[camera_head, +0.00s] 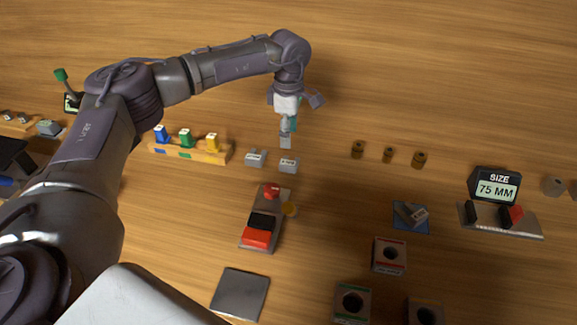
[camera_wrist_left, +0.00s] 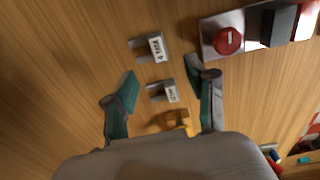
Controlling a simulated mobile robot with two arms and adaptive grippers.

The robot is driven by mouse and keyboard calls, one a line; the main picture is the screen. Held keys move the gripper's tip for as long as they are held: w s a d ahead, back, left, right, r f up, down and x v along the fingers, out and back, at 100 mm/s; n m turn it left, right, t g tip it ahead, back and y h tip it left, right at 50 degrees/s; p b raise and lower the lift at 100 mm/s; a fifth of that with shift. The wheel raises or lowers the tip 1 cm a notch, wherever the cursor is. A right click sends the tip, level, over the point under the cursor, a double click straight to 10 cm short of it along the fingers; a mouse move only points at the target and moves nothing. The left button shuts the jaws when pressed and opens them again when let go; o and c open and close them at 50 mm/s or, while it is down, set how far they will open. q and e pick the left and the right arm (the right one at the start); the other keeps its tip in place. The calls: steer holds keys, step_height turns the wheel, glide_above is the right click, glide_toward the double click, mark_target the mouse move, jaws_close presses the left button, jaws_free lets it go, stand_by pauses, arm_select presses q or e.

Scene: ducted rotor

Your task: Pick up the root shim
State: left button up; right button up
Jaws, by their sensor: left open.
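Two small grey forked shims with white labels lie on the wooden table. In the head view one is on the left (camera_head: 256,157) and one on the right (camera_head: 288,165). The label lettering is too small to read surely, so I cannot tell which is the root shim. My left gripper (camera_head: 289,132) is open and empty, just behind and above the right shim. In the left wrist view its teal fingers (camera_wrist_left: 165,98) stand wide apart. One shim (camera_wrist_left: 161,92) lies between them in the picture; the other (camera_wrist_left: 150,48) lies beyond. My right gripper is not in view.
A grey device with a red button (camera_head: 271,191) sits in front of the shims. A wooden rack with coloured blocks (camera_head: 190,148) is to the left. Several brass bushings (camera_head: 388,155) stand to the right. A size display (camera_head: 495,186) is farther right. Bare table lies behind.

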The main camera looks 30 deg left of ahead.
arm_select(q)
glide_above(288, 162)
steer(key=f, duration=0.2)
steer(key=f+p, duration=0.1)
steer(key=f, duration=0.2)
steer(key=shift+s+d, duration=0.15)
steer(key=shift+d, duration=0.05)
step_height(288, 162, down, 5)
steer(key=shift+a+r+p, duration=0.1)
steer(key=shift+a+p, duration=0.05)
steer(key=shift+p, duration=0.85)
steer(key=shift+f, duration=0.35)
jaws_close()
